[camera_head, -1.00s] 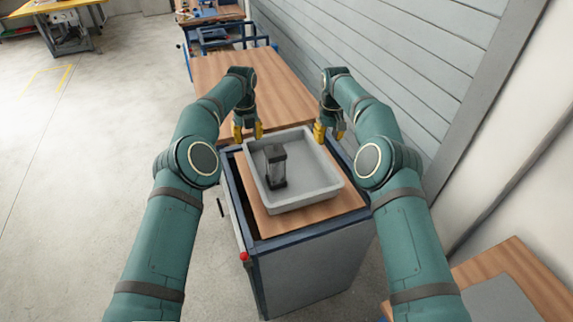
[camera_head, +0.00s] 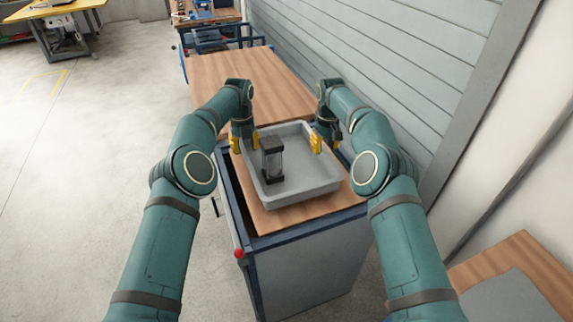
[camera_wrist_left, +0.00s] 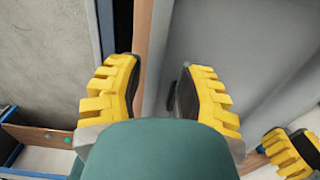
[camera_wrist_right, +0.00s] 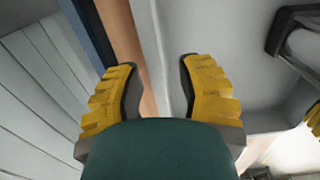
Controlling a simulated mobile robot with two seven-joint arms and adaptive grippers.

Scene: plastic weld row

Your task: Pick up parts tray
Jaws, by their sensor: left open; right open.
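The grey parts tray (camera_head: 305,197) sits on the wooden top of a blue-framed cart. A dark, clear-sided part (camera_head: 272,160) stands upright inside it, left of the middle. My left gripper (camera_head: 244,142) is open at the tray's left wall. In the left wrist view my left gripper (camera_wrist_left: 158,92) has its yellow fingers on either side of the tray's wall (camera_wrist_left: 158,60). My right gripper (camera_head: 326,143) is open at the tray's right wall. In the right wrist view my right gripper (camera_wrist_right: 158,92) likewise straddles the tray wall (camera_wrist_right: 150,50). I cannot tell whether the fingers touch it.
The cart's wooden top (camera_head: 262,216) leaves a narrow bare strip around the tray. A wooden table (camera_head: 250,78) adjoins behind. A grey slatted wall (camera_head: 400,70) runs close along the right. Another wooden surface (camera_head: 500,265) is at lower right. Open floor (camera_head: 90,180) lies left.

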